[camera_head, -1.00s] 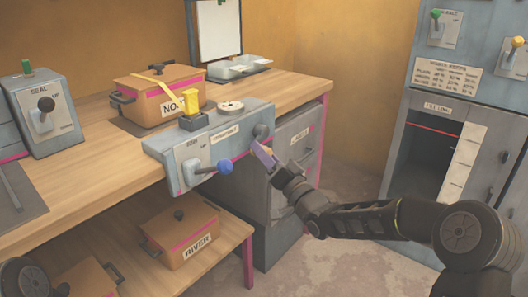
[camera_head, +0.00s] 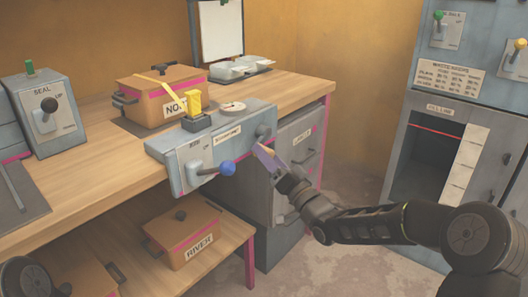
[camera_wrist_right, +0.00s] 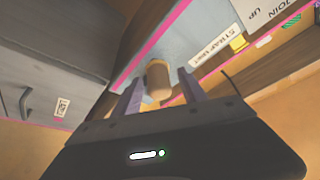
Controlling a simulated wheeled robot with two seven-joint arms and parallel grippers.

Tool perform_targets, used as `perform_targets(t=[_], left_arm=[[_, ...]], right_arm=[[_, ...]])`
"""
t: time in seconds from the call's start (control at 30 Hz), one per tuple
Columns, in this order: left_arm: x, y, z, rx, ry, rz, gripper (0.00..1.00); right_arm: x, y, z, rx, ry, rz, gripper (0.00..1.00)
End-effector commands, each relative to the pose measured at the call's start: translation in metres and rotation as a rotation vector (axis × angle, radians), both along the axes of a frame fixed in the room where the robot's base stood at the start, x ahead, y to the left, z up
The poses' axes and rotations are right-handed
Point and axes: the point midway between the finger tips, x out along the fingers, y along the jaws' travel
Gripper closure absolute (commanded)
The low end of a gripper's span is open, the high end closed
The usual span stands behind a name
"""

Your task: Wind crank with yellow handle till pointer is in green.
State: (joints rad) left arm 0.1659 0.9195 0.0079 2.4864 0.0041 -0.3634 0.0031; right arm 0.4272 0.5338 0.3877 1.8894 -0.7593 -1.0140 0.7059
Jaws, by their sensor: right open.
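The grey strap unit (camera_head: 215,145) sits at the table's front edge. A tan-yellow crank handle (camera_wrist_right: 158,78) sticks out from its end in the right wrist view. My right gripper (camera_head: 266,155) is at that right end of the unit. In the wrist view its two fingers (camera_wrist_right: 160,92) stand apart, one on each side of the handle, with the jaws open. The crank arm is mostly hidden by the gripper. A round dial (camera_head: 232,107) lies on top of the unit; its pointer and any green zone are too small to read. My left gripper is out of view.
A blue-knobbed lever (camera_head: 227,168) sticks out from the unit's front, left of my right gripper. A yellow block (camera_head: 193,101) stands on top. A strapped box (camera_head: 150,88) is behind. A grey cabinet (camera_head: 292,165) stands close behind the gripper. Open floor lies right.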

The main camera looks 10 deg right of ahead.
Motion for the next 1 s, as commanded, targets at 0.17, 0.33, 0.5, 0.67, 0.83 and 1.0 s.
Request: perform_targets(t=[0.17, 0.33, 0.5, 0.67, 0.83, 1.0], left_arm=[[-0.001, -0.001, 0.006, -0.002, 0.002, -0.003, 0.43], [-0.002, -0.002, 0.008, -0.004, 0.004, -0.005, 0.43], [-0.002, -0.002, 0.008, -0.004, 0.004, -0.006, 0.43], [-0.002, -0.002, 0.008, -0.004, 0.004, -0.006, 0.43], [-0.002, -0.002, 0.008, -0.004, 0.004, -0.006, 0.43], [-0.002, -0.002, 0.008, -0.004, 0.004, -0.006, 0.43]], right_arm=[[-0.026, -0.012, -0.007, 0.0, 0.0, 0.0, 0.5], [-0.046, -0.021, -0.015, 0.001, -0.002, 0.001, 0.5], [-0.053, -0.024, -0.017, 0.0, -0.004, 0.002, 0.5], [-0.053, -0.024, -0.017, 0.001, -0.003, 0.002, 0.5], [-0.052, -0.023, -0.019, -0.026, -0.005, -0.007, 0.5], [-0.044, -0.034, -0.064, -0.151, 0.112, -0.094, 0.5]])
